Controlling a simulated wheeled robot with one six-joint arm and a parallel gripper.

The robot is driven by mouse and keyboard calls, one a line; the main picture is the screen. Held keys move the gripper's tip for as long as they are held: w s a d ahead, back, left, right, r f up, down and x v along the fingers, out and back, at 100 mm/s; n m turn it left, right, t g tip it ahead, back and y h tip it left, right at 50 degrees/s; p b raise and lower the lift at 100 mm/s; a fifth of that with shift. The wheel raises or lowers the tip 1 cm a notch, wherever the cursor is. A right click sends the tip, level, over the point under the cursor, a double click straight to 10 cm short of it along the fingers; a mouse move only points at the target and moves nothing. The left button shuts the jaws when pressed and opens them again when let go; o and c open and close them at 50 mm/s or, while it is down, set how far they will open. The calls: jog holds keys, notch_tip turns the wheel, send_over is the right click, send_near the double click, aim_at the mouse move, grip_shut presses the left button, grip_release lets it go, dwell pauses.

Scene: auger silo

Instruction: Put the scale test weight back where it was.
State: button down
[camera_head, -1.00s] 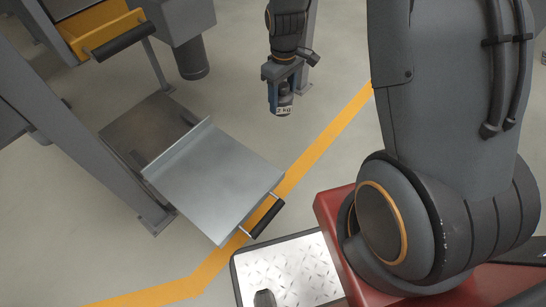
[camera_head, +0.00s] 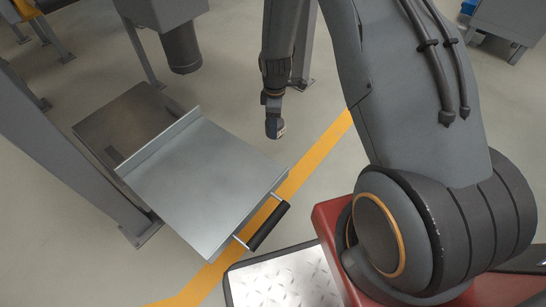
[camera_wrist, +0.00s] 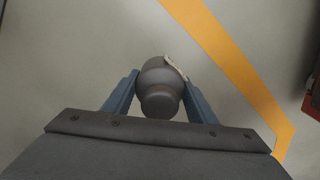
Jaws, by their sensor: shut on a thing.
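The scale test weight (camera_wrist: 160,84) is a dark grey, knobbed cylinder with a pale label edge on its far side. My gripper (camera_wrist: 160,97) is shut on it, with one blue finger on each side. In the head view the weight (camera_head: 275,129) hangs from my gripper (camera_head: 271,108) above the bare floor, right of a grey metal tray and left of the yellow floor line. The weight's underside is hidden in the wrist view. Where the weight stood before is not marked in these frames.
The pulled-out metal tray (camera_head: 203,180) has a raised edge at its back and a black handle (camera_head: 269,226) at its front. A grey post (camera_head: 70,150) stands left of it. A yellow line (camera_head: 318,157) crosses the floor. A grey cabinet (camera_head: 508,25) stands at the upper right.

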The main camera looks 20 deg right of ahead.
jog(key=shift+n, duration=0.6)
jog(key=f+b, duration=0.1)
jog(key=f, duration=0.1)
jog(key=w+f, duration=0.1)
jog(key=f, duration=0.1)
jog(key=shift+w+f+b, duration=0.1)
jog(key=shift+f+b, duration=0.1)
jog(key=shift+b, duration=0.2)
jog(key=shift+f+b, duration=2.55)
jog(key=shift+f, duration=2.15)
jog(key=shift+f, duration=0.1)
jog(key=c, duration=0.8)
grip_release()
jog(key=shift+f, duration=0.1)
jog(key=shift+o, duration=0.2)
notch_tip(320, 180, up, 12)
jog(key=p, duration=0.6)
jog(key=shift+p, duration=0.35)
